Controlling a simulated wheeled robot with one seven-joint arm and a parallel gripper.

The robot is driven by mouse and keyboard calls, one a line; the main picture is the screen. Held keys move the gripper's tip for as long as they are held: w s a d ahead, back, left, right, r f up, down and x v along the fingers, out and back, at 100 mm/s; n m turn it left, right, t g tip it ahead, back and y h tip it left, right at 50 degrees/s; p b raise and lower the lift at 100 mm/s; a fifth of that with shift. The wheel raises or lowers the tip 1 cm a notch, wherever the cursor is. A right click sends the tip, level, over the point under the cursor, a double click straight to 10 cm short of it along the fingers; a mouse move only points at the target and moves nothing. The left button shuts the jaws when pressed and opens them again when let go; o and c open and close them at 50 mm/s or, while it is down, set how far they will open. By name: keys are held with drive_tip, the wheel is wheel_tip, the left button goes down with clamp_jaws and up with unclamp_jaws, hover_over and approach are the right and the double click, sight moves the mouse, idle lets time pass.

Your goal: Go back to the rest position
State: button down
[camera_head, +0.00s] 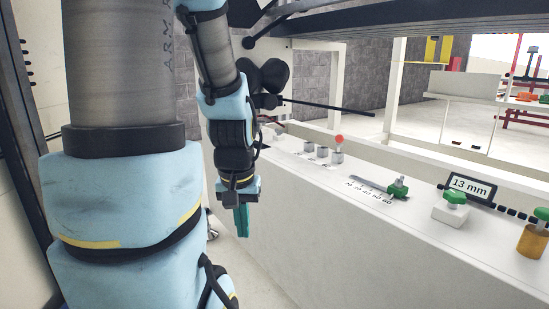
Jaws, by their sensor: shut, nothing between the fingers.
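My gripper (241,220) hangs at the end of my light blue arm, in front of the left part of a white bench. Its green fingers point down and are shut with nothing between them. The fingertips are beside the bench's front face, below its top edge, and appear clear of it. My arm's large links fill the left of the view.
The white bench (330,225) carries several small grey cylinders, one with a red ball (339,139), a scale with a green-knobbed slider (398,188), a display reading 13 mm (470,186), a green-topped white block (450,209) and an orange cylinder (532,241). Floor shows below my gripper.

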wheel_tip(320, 180, up, 24)
drive_tip(key=p, duration=2.3)
drive_tip(key=shift+r, duration=0.2)
